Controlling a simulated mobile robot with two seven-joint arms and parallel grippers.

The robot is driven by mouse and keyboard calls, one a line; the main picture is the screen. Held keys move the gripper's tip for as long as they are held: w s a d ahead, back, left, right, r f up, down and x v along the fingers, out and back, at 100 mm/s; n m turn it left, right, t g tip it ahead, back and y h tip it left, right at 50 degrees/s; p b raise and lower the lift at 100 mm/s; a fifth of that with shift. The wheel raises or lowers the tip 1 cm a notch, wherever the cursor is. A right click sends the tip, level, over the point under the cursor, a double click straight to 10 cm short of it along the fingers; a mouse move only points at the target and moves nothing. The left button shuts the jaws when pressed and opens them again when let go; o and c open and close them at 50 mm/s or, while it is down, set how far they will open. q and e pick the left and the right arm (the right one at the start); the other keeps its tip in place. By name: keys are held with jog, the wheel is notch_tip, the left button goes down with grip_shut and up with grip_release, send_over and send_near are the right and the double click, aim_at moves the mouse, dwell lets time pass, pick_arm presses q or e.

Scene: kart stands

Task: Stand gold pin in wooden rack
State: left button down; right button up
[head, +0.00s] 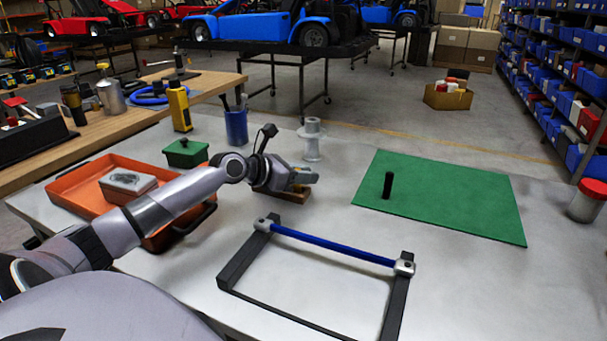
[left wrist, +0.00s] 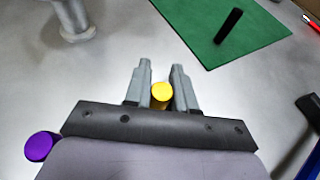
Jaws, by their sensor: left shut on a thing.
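The gold pin shows as a yellow round end (left wrist: 162,92) between the two fingers of my left gripper (left wrist: 160,72) in the left wrist view. My left gripper is shut on it. In the head view my left gripper (head: 306,177) is low over the brown wooden rack (head: 294,198), covering most of it. The gold pin is not visible there, and I cannot tell whether it is in a hole. A purple pin end (left wrist: 40,146) shows left of the gripper in the left wrist view; its base is hidden. My right gripper is not in view.
A black pin (head: 387,185) stands on the green mat (head: 450,202). A blue-barred frame (head: 333,245) lies in front. A grey spool-like stand (head: 312,140) is behind the gripper. An orange tray (head: 90,180) and green box (head: 186,153) are left. The right front table is clear.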

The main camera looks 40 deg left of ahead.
pick_arm(q)
jog(key=c, duration=0.9)
grip_release()
jog(key=shift+f, duration=0.1)
jog(key=shift+c, duration=0.2)
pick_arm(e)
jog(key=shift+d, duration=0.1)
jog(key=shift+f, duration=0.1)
pick_arm(q)
jog(key=shift+p+v, duration=0.3)
jog(key=shift+v, duration=2.7)
jog(key=p+v, duration=0.1)
jog(key=v, duration=0.5)
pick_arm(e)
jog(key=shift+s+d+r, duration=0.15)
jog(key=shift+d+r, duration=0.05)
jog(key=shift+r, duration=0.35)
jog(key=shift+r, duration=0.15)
